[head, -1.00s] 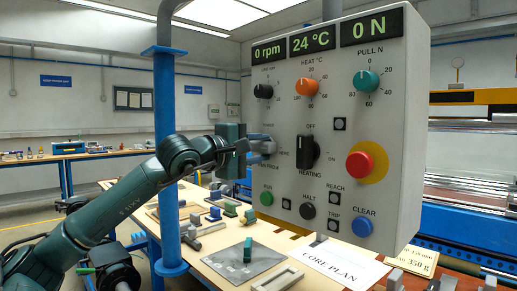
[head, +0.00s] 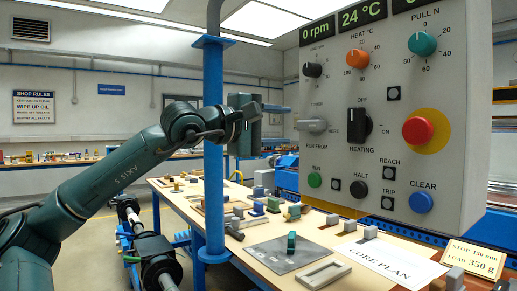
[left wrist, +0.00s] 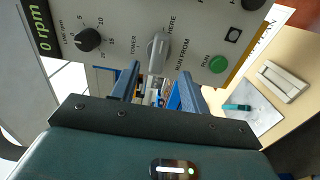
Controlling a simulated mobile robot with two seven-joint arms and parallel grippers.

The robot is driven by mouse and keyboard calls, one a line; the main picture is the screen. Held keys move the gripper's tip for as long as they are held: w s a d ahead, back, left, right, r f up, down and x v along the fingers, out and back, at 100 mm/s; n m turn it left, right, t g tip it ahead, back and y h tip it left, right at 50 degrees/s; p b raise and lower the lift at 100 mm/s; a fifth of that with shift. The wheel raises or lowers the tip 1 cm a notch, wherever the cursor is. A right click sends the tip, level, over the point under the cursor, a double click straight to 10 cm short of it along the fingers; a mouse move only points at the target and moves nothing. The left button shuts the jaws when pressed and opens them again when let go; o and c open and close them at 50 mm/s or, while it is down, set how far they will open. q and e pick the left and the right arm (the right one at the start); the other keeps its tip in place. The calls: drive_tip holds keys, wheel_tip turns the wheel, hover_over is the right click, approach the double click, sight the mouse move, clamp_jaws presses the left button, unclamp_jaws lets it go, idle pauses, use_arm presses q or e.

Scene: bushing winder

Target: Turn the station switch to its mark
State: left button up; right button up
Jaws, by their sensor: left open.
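The station switch (head: 312,126) is a grey lever knob on the grey control panel, above the RUN FROM label, with TOWER and HERE lettered around it. In the head view its lever lies roughly level; I cannot tell which end is its pointer. It also shows in the left wrist view (left wrist: 157,46), beyond the fingers. My left gripper (head: 255,122) is left of the switch, apart from it, with its fingers partly hidden in the head view. In the left wrist view my left gripper (left wrist: 160,82) is open and empty, its fingertips straddling the line to the switch. My right gripper is not in view.
The black heating switch (head: 359,126), red stop button (head: 417,130) and green RUN button (head: 314,180) are close by on the panel. A blue post (head: 214,150) stands beside my left arm. The workbench (head: 225,265) below holds several small parts.

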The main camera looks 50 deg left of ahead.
use_arm(q)
drive_tip(key=s, duration=0.1)
drive_tip(key=s+b, duration=0.1)
drive_tip(key=s, duration=0.1)
drive_tip(key=s+b, duration=0.1)
drive_tip(key=s, duration=0.1)
drive_tip(key=shift+a, duration=0.25)
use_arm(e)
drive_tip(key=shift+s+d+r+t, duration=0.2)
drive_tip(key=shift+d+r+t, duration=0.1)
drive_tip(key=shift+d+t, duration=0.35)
